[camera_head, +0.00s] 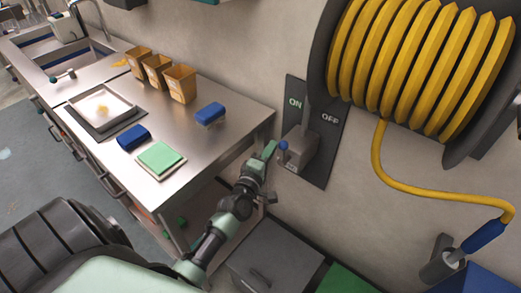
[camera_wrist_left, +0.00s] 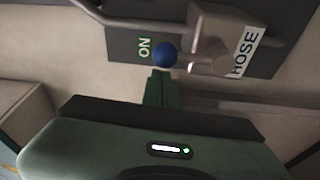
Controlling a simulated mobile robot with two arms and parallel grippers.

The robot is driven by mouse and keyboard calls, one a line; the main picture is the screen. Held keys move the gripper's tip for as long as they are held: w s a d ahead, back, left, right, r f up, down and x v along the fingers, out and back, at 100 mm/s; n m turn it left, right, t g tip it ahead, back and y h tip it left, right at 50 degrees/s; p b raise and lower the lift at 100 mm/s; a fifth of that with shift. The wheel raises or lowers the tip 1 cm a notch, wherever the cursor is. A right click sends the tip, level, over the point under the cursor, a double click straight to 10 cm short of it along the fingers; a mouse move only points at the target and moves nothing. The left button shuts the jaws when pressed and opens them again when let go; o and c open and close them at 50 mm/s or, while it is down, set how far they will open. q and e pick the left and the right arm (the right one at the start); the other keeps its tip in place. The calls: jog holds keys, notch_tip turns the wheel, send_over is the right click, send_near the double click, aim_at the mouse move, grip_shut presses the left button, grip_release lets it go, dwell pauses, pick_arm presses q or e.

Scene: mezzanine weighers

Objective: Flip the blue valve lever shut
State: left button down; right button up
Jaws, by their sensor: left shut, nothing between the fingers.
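The blue ball knob (camera_head: 283,145) of the valve lever stands out on the left side of a grey valve box (camera_head: 299,152) on a dark wall plate (camera_head: 320,150) marked ON and OFF. In the left wrist view the knob (camera_wrist_left: 165,54) is beside the ON label, and its short stem runs right to the box marked HOSE (camera_wrist_left: 215,35). My left gripper (camera_head: 271,150) is shut and empty, its green fingertips (camera_wrist_left: 162,75) just short of the knob. Whether they touch it I cannot tell. My right gripper is not in view.
A large reel of yellow hose (camera_head: 420,65) hangs right of the plate. The steel counter (camera_head: 225,140), with brown bins (camera_head: 180,84), blue brushes and a green sponge, stands to the left.

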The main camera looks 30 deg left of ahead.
pick_arm(q)
jog(key=d+m, duration=0.1)
jog(key=m, duration=0.1)
jog(key=d+m, duration=0.1)
jog(key=shift+s+d+m+t+b, duration=0.15)
jog(key=shift+d+m+t+b, duration=0.2)
jog(key=shift+m+t+b, duration=0.05)
jog(key=shift+d+f+m+t+h+b, duration=0.1)
jog(key=shift+d+m+t+h+b, duration=0.15)
jog(key=shift+d+m, duration=0.6)
jog(key=shift+d+f+m+t+h+b, duration=0.15)
jog(key=shift+d+m+b, duration=0.2)
jog(key=shift+m, duration=0.8)
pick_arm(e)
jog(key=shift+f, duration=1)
pick_arm(q)
jog(key=shift+s, duration=0.1)
